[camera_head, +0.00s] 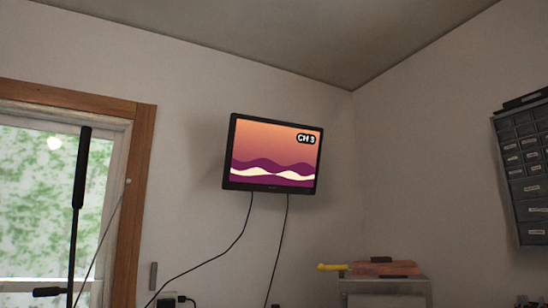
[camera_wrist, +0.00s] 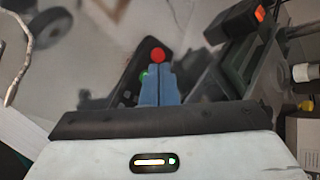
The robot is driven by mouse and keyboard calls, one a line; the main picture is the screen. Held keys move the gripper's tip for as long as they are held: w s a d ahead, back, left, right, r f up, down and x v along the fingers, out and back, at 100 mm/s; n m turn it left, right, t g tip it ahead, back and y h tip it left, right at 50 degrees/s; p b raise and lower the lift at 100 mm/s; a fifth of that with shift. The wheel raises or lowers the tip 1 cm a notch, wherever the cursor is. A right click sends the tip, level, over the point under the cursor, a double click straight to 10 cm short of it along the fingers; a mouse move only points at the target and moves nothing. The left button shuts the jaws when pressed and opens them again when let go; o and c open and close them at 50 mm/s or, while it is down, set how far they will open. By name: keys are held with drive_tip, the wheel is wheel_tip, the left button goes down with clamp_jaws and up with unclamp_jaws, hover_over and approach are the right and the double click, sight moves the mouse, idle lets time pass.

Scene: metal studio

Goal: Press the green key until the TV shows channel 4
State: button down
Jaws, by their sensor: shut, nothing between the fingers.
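The TV (camera_head: 272,153) hangs on the wall in the head view and shows "CH 3" at its upper right, over an orange and purple picture. In the wrist view a dark remote (camera_wrist: 124,90) lies at a slant behind my gripper (camera_wrist: 158,68). My gripper's blue-grey fingers are shut and empty. The green key (camera_wrist: 143,75) shows just left of the fingertips, partly hidden by them. A red round key (camera_wrist: 158,55) shows just beyond the tips. I cannot tell whether the fingers touch the green key.
In the wrist view a dark bin-like object (camera_wrist: 235,65) stands close on the right, with an orange-and-black item (camera_wrist: 258,14) above it. A pale cable (camera_wrist: 22,60) lies at the left. The head view shows a window (camera_head: 50,180) and a drawer cabinet (camera_head: 525,170).

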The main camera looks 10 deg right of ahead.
wheel_tip(320, 180, up, 6)
drive_tip(key=p, duration=0.5)
idle(2.9)
